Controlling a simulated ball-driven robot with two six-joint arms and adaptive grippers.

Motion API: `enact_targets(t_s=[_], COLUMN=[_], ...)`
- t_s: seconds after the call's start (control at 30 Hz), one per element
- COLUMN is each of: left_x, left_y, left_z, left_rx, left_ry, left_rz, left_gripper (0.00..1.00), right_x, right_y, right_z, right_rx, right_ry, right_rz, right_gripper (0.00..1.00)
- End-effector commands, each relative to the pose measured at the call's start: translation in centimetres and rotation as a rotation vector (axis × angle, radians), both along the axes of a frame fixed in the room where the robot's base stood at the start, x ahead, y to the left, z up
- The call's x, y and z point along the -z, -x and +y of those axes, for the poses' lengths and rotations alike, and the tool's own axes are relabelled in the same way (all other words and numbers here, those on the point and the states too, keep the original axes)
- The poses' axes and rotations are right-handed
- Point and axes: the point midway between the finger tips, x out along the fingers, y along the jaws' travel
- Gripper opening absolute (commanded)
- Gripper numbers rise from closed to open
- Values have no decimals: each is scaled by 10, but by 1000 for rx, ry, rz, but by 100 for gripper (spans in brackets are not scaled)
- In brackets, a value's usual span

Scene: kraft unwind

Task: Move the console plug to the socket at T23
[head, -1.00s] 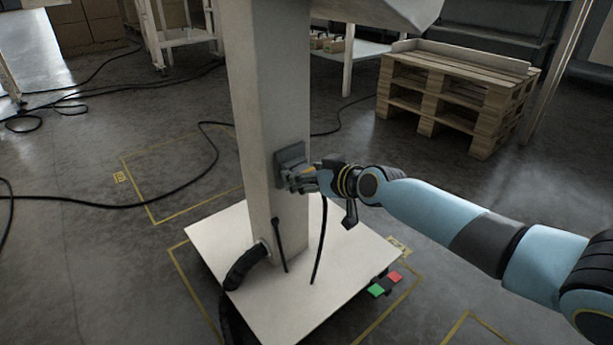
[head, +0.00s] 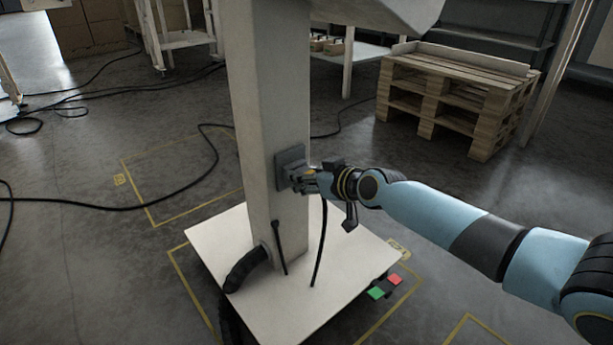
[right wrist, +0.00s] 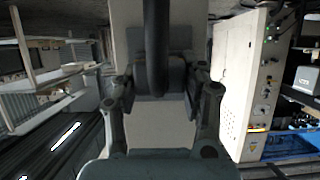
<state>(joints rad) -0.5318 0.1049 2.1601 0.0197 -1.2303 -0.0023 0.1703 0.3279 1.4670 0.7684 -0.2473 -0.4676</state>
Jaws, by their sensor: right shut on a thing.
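A grey socket plate (head: 288,167) is fixed to the side of the pale column (head: 262,110). My right gripper (head: 297,180) is at the plate, shut on the console plug. In the right wrist view the dark plug (right wrist: 160,80) sits between the fingers of the right gripper (right wrist: 158,92), in front of the grey plate (right wrist: 183,40). A thick black cable (right wrist: 157,35) runs from the plug. In the head view this cable (head: 320,240) hangs down to the white base (head: 350,255). I cannot tell whether the plug is seated. My left gripper is not in view.
Yellow floor outlines mark bays around the white base and to its left. Loose black cables (head: 110,205) lie on the floor at left. A stack of wooden pallets (head: 455,95) stands behind at right. Green and red blocks (head: 385,287) sit at the base's right edge.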

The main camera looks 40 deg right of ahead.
Motion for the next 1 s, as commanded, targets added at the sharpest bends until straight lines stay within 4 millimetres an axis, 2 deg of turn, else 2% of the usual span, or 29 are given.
enact_targets(t_s=[0.37,1.0], left_x=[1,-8], left_y=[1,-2], left_z=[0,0], left_rx=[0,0], left_ry=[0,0], left_rz=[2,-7], left_gripper=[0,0], right_x=[0,0], right_y=[3,37], right_z=[0,-3], right_rx=[0,0], right_ry=[0,1], right_rz=[0,-1], right_gripper=[0,0])
